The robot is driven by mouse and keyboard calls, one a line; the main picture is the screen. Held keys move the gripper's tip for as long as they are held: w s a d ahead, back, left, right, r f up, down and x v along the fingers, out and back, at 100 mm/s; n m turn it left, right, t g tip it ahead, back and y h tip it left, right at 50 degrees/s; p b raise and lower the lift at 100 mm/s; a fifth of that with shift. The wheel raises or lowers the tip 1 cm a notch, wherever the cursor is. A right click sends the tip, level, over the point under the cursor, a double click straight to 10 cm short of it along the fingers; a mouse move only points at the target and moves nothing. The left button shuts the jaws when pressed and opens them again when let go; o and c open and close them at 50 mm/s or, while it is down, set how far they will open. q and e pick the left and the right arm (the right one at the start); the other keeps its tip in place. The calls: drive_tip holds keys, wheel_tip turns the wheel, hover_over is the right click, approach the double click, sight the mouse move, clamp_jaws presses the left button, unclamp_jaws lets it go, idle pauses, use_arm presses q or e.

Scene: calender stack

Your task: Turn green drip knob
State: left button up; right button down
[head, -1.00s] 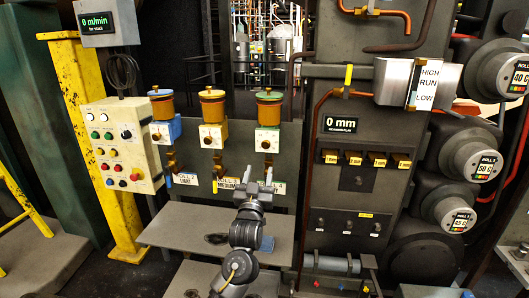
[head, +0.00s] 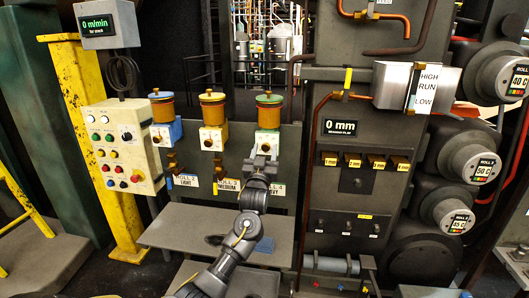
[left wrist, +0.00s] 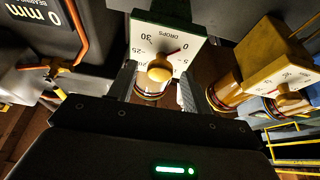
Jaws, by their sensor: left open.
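The green-topped drip oiler (head: 268,112) is the rightmost of three on the grey panel. Its white dial box (head: 268,143) sits below the amber cup. My left gripper (head: 262,164) is open just below the dial box. In the wrist view, the left gripper's fingers (left wrist: 155,88) stand either side of the knob with gaps; whether they reach around it in depth is unclear. My right gripper is not in view.
The yellow-topped oiler (head: 212,108) and blue-topped oiler (head: 162,106) stand to the left. A button box (head: 120,145) is further left. A grey shelf (head: 180,232) lies below, and a dark panel with small knobs (head: 347,224) stands to the right.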

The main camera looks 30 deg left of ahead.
use_arm(q)
drive_tip(key=c, duration=1)
drive_tip(key=shift+o, duration=0.2)
